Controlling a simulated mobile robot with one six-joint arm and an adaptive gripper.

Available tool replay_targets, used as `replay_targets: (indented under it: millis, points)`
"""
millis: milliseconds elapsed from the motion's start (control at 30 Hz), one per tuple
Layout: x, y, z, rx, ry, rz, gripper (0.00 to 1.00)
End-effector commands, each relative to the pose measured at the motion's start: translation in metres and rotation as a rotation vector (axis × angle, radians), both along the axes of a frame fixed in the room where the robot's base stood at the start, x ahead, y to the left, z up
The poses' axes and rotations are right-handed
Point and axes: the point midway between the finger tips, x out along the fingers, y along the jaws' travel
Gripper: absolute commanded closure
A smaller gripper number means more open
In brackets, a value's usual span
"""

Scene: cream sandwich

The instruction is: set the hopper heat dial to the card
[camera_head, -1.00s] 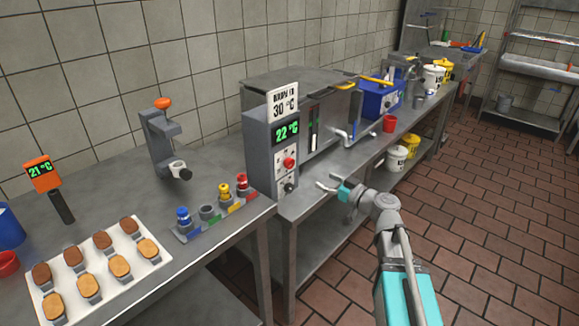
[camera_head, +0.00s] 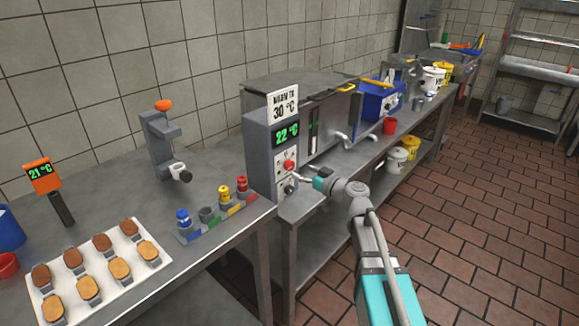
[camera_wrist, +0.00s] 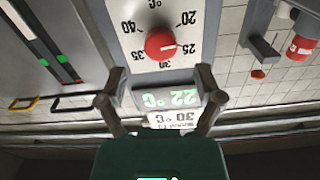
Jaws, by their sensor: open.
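The hopper's grey control box (camera_head: 258,155) stands on the right-hand bench. Its display (camera_head: 286,135) reads 22 °C. The card (camera_head: 283,103) above it reads 30 °C. The red heat dial (camera_head: 289,165) is on the box's front. In the wrist view, upside down, the dial (camera_wrist: 160,45) sits amid a scale from 20 to 40; a small pale mark on it lies towards the 20–25 side. My gripper (camera_head: 301,178) is open in front of the panel. In the wrist view my gripper (camera_wrist: 160,74) has its fingertips either side of the dial's line, not visibly touching it.
A bent metal spout (camera_head: 347,140) sticks out to the right. Open floor lies right.

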Motion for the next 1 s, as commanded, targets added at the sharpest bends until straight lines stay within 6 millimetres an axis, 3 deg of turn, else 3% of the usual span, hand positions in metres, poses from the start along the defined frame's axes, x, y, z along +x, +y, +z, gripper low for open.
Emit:
replay_targets:
  millis: [333,800,867,1000]
  points:
    - [0.027,0.034,0.0,0.0,0.0,0.0,0.15]
    - [0.031,0.04,0.0,0.0,0.0,-0.001,0.15]
    - [0.031,0.04,0.0,0.0,0.0,-0.001,0.23]
    - [0.031,0.04,0.0,0.0,0.0,-0.001,0.49]
